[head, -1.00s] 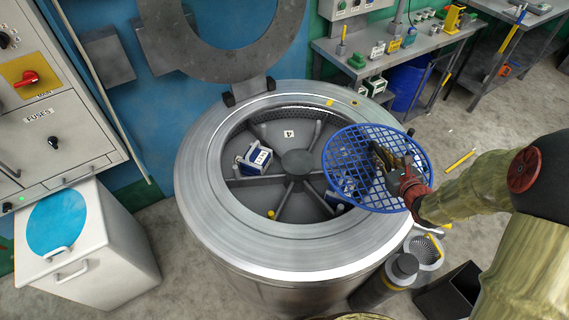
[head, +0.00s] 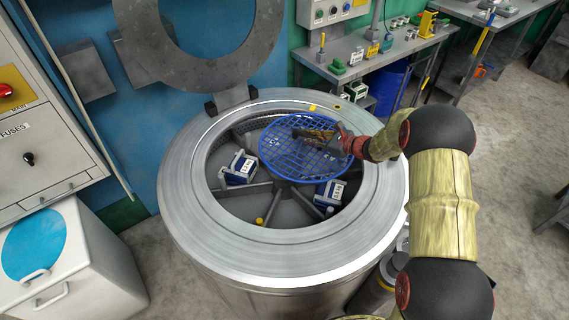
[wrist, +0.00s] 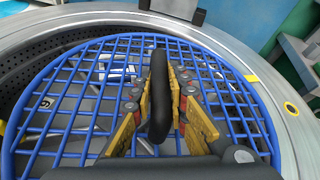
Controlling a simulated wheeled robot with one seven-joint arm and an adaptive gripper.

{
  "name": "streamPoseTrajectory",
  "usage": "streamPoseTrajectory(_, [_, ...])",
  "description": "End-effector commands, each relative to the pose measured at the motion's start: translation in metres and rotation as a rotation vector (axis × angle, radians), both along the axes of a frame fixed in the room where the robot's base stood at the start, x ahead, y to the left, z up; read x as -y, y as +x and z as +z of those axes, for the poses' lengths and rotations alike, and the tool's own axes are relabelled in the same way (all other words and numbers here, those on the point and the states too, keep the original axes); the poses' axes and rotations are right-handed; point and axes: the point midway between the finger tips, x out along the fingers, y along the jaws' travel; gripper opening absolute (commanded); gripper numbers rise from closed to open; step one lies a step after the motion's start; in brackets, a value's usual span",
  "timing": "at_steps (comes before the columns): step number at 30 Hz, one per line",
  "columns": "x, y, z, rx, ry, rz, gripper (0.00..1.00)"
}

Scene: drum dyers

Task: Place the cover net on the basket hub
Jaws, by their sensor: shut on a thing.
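The cover net (head: 285,168) is a round blue grid with a dark raised handle. My gripper (head: 312,136) is shut on that handle and holds the net over the drum opening, toward its back right. In the wrist view the net (wrist: 60,110) fills much of the picture, and the handle (wrist: 159,100) stands between the two yellow fingers. The basket hub in the middle of the drum is hidden under the net in the head view. I cannot tell whether the net touches anything below.
The steel drum rim (head: 190,220) surrounds the opening, with its raised lid (head: 150,50) behind. Blue-and-white boxes (head: 240,168) (head: 329,193) lie in the basket between spokes. A yellow-topped peg (head: 260,221) stands near the front. A workbench (head: 375,60) is at the back right.

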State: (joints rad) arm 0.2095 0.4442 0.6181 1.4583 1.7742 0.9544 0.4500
Motion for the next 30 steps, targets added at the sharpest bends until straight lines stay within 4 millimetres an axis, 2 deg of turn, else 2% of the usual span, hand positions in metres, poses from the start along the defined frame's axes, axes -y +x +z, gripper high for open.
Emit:
streamPoseTrajectory(1, [-0.014, -0.002, -0.009, -0.001, 0.001, 0.004, 0.0])
streamPoseTrajectory(6, [-0.05, -0.005, -0.027, 0.0, 0.001, 0.002, 0.0])
streamPoseTrajectory(12, [-0.075, -0.006, -0.059, -0.001, 0.001, 0.0, 0.0])
streamPoseTrajectory(20, [-0.087, -0.007, -0.072, 0.0, 0.0, -0.001, 0.0])
streamPoseTrajectory(23, [-0.094, -0.008, -0.082, 0.0, 0.0, 0.0, 0.0])
streamPoseTrajectory(27, [-0.093, -0.008, -0.105, -0.001, 0.0, -0.001, 0.0])
streamPoseTrajectory(30, [-0.092, -0.007, -0.111, 0.0, 0.0, -0.001, 0.0])
